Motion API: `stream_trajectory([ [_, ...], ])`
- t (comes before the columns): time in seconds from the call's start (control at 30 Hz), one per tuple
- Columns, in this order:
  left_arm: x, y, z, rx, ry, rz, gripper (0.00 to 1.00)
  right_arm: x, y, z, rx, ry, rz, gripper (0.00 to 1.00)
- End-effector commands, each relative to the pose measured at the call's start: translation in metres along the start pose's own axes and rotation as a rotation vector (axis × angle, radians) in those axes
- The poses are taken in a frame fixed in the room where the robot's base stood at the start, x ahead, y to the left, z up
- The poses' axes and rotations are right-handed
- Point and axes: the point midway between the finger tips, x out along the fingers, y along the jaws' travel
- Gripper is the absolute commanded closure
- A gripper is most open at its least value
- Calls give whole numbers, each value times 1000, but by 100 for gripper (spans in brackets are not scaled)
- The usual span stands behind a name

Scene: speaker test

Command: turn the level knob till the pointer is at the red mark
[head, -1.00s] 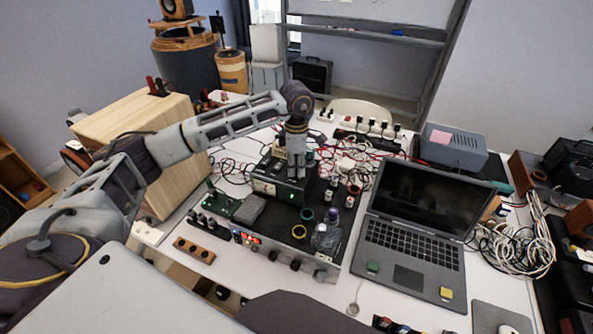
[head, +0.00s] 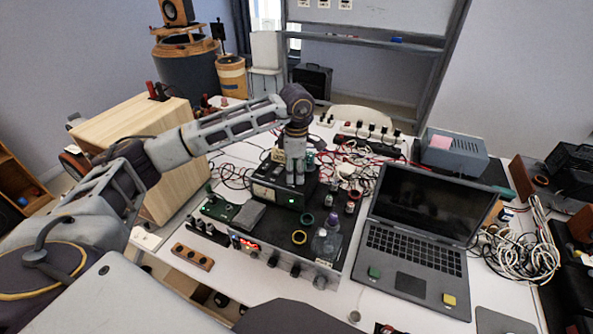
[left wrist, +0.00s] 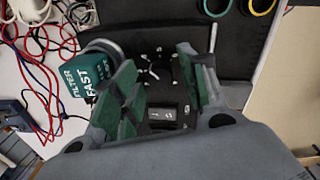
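My left gripper (head: 295,180) points straight down over a dark instrument box (head: 263,191) with a pale meter on its front. In the left wrist view my left gripper (left wrist: 160,95) is open, its green-padded fingers apart on either side of a dark panel (left wrist: 153,72). White marks and thin white lines show on this panel, and a small grey piece with white symbols (left wrist: 162,114) lies between the fingers. I cannot make out for sure the level knob, its pointer or the red mark. My right gripper is in neither view.
A teal piece lettered "FILTER FAST" (left wrist: 92,78) is beside one finger. Around the box stand small jars, rings (head: 299,237) and a clear bottle (head: 326,243). A laptop (head: 415,230) is to the right, a wooden cabinet (head: 137,150) to the left, and loose cables lie behind.

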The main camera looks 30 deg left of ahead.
Motion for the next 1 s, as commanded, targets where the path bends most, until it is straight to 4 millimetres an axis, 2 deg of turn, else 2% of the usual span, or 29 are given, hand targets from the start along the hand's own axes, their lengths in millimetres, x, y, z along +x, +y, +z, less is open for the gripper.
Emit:
stream_trajectory([
  [0.2, 0, 0, 0, -1, 0, 1, 54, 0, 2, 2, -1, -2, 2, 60],
  [0.3, 1, 0, 0, -1, 0, 1, 54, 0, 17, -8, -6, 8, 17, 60],
  [0.67, 0, 0, 0, -34, 0, 0, 54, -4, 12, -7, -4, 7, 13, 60],
  [1.0, -2, 0, 0, -181, 0, 0, 54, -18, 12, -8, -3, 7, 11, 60],
])
